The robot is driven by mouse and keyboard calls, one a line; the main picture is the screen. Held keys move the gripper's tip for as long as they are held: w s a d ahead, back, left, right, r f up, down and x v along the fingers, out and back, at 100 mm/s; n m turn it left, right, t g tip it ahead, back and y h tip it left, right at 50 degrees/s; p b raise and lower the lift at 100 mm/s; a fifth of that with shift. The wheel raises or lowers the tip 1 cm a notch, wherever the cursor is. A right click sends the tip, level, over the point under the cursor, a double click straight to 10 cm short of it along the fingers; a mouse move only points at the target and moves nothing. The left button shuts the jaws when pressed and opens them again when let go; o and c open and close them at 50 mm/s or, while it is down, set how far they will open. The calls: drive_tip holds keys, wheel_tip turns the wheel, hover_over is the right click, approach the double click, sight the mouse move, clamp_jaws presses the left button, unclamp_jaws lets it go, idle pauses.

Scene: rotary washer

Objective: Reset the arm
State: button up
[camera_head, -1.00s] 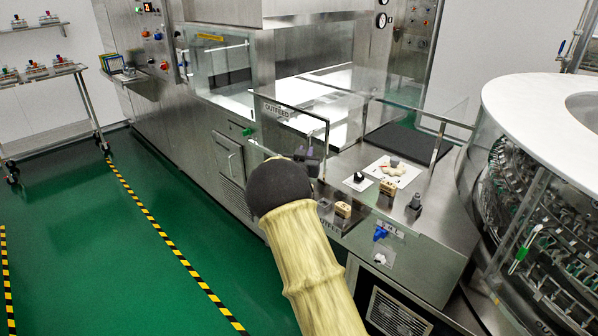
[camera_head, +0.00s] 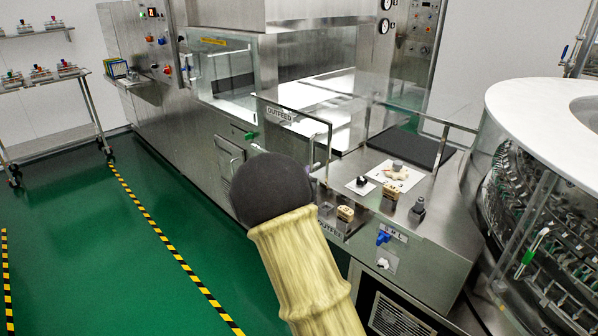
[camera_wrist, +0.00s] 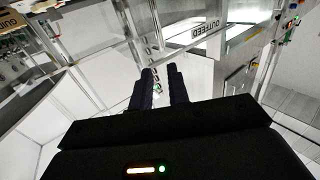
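My arm, with a yellowish sleeve and a dark rounded joint, reaches up in front of the steel machine in the head view. In that view my gripper is hidden behind the dark joint. In the wrist view my gripper (camera_wrist: 160,74) shows two dark fingers with a narrow gap between them. It is open and nothing is seen held between the fingers. The glass panel with the OUTFEED sign (camera_head: 279,113) stands just beyond my arm; the sign also shows in the wrist view (camera_wrist: 206,29), past the fingertips.
The steel counter (camera_head: 440,225) holds a white plate (camera_head: 397,175), small knobs and a blue switch (camera_head: 383,237). A round washer with a white top (camera_head: 540,105) stands at right. Green floor (camera_head: 90,255) is open at left, and a wheeled rack (camera_head: 50,80) stands at far left.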

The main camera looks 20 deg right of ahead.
drive_tip(key=shift+s+r, duration=0.1)
drive_tip(key=s+a+n+g+y+p, duration=0.2)
drive_tip(key=s+g+p, duration=0.2)
drive_tip(key=s, duration=0.8)
drive_tip(key=s+a+r+n+g+y+p, duration=0.1)
drive_tip(key=s+a+g+y+p, duration=0.1)
drive_tip(key=s, duration=1)
drive_tip(key=s+a+n+g+y+p, duration=0.2)
drive_tip(key=s+g+y+p, duration=0.2)
drive_tip(key=s, duration=0.7)
drive_tip(key=g+p, duration=0.2)
drive_tip(key=g, duration=0.1)
drive_tip(key=shift+s+a+r+n, duration=0.15)
drive_tip(key=shift+s+r+n, duration=0.15)
drive_tip(key=shift+s+r, duration=0.1)
drive_tip(key=shift+w, duration=0.1)
